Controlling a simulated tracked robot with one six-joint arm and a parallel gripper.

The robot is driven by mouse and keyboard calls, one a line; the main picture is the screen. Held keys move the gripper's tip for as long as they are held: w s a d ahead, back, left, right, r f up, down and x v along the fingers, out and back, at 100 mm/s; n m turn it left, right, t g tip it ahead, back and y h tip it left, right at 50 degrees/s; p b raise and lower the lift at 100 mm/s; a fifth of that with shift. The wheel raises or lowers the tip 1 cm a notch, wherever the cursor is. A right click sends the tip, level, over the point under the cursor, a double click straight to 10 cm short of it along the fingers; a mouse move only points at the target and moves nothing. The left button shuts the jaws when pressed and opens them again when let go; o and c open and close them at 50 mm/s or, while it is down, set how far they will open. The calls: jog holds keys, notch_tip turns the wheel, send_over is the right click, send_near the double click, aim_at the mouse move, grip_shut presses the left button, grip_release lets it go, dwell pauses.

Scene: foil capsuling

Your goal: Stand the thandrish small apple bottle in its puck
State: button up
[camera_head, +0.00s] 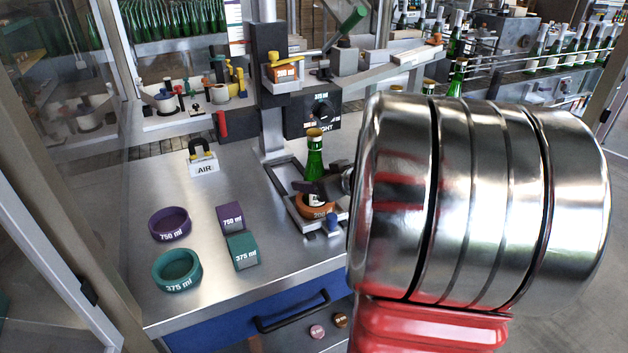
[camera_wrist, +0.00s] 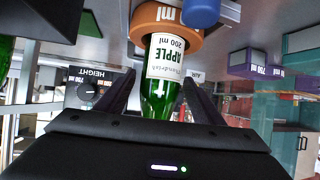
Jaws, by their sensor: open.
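The green small apple bottle (camera_head: 314,162) with a gold top stands upright in the orange puck (camera_head: 316,208) on the metal fixture. In the wrist view, which is upside down, the bottle (camera_wrist: 158,95) shows its white "APPLE 200 ml" label, and its base end is inside the orange puck (camera_wrist: 150,30). My gripper (camera_wrist: 160,80) is open, with one dark finger on each side of the bottle. I cannot tell whether either finger touches it. In the head view my gripper (camera_head: 326,187) partly hides the bottle's lower part.
A purple 750 ml puck (camera_head: 170,224) and a teal 375 ml puck (camera_head: 177,271) lie on the left of the table, beside purple (camera_head: 231,218) and teal (camera_head: 242,251) blocks. The height-dial column (camera_head: 270,90) stands behind the bottle. A blue knob (camera_head: 334,224) is at the fixture's front.

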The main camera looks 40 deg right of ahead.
jog(key=shift+r, duration=0.15)
jog(key=v, duration=1.2)
jog(key=shift+a, duration=0.1)
dwell(0.5)
